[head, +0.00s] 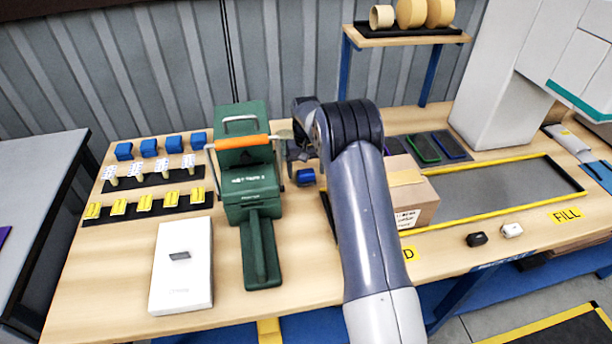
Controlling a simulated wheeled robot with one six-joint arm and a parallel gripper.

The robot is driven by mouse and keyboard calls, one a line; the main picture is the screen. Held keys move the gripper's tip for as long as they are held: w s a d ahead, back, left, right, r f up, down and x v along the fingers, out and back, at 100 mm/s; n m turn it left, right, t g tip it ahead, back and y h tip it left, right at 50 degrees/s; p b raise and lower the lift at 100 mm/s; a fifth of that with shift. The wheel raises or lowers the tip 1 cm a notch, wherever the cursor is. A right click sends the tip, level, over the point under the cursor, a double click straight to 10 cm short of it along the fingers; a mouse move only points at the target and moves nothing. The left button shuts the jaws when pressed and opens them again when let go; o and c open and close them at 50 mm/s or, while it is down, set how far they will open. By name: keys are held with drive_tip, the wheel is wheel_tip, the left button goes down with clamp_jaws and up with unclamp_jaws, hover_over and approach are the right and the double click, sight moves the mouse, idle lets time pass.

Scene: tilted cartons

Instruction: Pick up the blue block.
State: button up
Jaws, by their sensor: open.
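A small blue block (306,177) sits on the wooden table, just right of the green press and left of my arm. My gripper (301,153) is open and appears just above this block in the picture. The exact gap between them cannot be told, and the arm partly hides the fingers. Several other blue blocks (149,147) stand in a row at the back left of the table, apart from my gripper.
The green press (251,184) with an orange handle stands close left of my gripper. A cardboard carton (410,190) is right of my arm, by a yellow-edged grey area (500,190). Black racks with white and yellow pieces and a white box (182,265) are at left.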

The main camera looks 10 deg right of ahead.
drive_tip(key=shift+f, duration=1.3)
drive_tip(key=shift+c, duration=0.6)
drive_tip(key=c, duration=1)
